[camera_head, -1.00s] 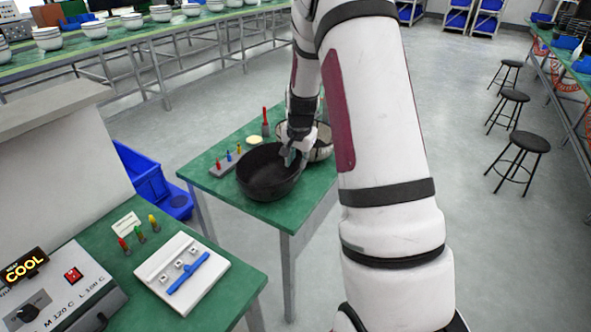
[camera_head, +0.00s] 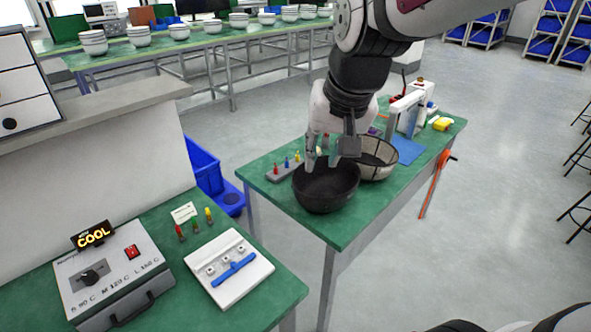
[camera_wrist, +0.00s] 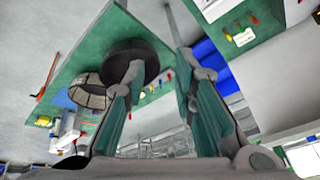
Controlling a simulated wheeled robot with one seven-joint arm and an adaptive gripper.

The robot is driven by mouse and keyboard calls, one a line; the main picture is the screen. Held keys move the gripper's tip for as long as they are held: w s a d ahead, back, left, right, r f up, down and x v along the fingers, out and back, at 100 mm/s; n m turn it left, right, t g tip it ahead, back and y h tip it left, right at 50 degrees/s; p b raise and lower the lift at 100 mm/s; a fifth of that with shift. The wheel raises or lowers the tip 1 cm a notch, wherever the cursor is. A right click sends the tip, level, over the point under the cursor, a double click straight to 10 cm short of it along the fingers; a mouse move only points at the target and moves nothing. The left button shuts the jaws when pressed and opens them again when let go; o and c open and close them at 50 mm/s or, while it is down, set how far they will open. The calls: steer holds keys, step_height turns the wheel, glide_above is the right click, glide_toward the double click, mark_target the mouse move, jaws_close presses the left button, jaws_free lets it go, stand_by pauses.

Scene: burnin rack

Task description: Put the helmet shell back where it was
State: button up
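The dark helmet shell (camera_head: 327,192) looks like a black bowl, open side up, at the near end of the green far table (camera_head: 350,238). My gripper (camera_head: 324,165) points down at the shell's back rim, its two fingers apart. In the wrist view the shell (camera_wrist: 122,58) is a dark round form. One finger overlaps it and the other is beside its edge, with a gap between the fingertips (camera_wrist: 160,62). I cannot tell whether a finger touches the rim. A pale, banded bowl-like shell (camera_head: 378,160) stands right behind the dark one.
A rack of small coloured pegs (camera_head: 285,170) lies left of the shell. A white press-like fixture (camera_head: 406,112) and a blue mat (camera_head: 406,148) are farther back. The nearer bench holds a control box reading COOL (camera_head: 115,272) and a white plate with a blue bar (camera_head: 230,268).

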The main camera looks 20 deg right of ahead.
steer(key=s+a+r+n, duration=0.1)
steer(key=s+a+n, duration=0.3)
steer(key=s, duration=0.8)
steer(key=shift+s+a+r+n+t, duration=0.15)
steer(key=shift+s+a+n+t, duration=0.15)
steer(key=shift+a, duration=0.3)
